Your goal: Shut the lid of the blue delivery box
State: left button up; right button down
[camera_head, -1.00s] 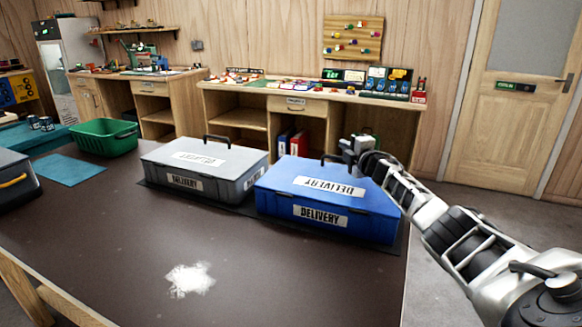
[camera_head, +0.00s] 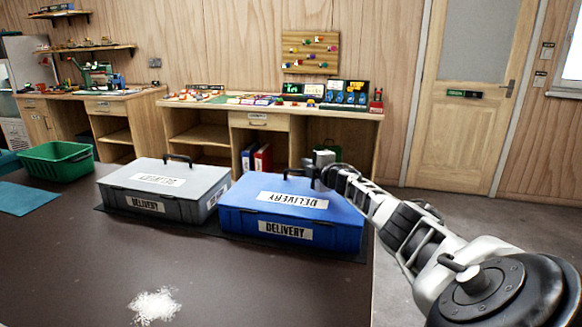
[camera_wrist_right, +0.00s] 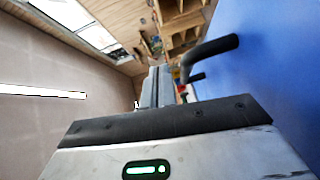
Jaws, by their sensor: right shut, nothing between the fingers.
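The blue delivery box (camera_head: 330,230) stands on the dark table, with white DELIVERY labels on its lid and front. Its lid (camera_head: 262,187) lies flat on the box and looks shut. The black handle (camera_head: 298,173) is at the lid's far edge, and a black handle also shows in the right wrist view (camera_wrist_right: 210,52) beside the blue surface (camera_wrist_right: 265,75). My right gripper (camera_head: 322,160) is shut and empty at the box's far edge, just right of the handle. I cannot tell whether it touches the lid. My left gripper is not in view.
A grey delivery box (camera_head: 122,190) stands close on the left of the blue one. A green crate (camera_head: 58,165) is farther left. A wooden workbench (camera_head: 340,113) stands behind.

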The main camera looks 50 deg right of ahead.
pick_arm(q)
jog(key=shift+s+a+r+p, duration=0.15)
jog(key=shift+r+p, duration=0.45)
jog(key=shift+p, duration=0.8)
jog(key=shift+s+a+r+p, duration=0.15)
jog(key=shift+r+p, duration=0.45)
jog(key=shift+p, duration=0.75)
pick_arm(e)
jog(key=s+r, duration=0.7)
jog(key=r, duration=0.4)
jog(key=shift+s+d, duration=0.15)
jog(key=shift+d, duration=0.25)
jog(key=shift+f, duration=0.1)
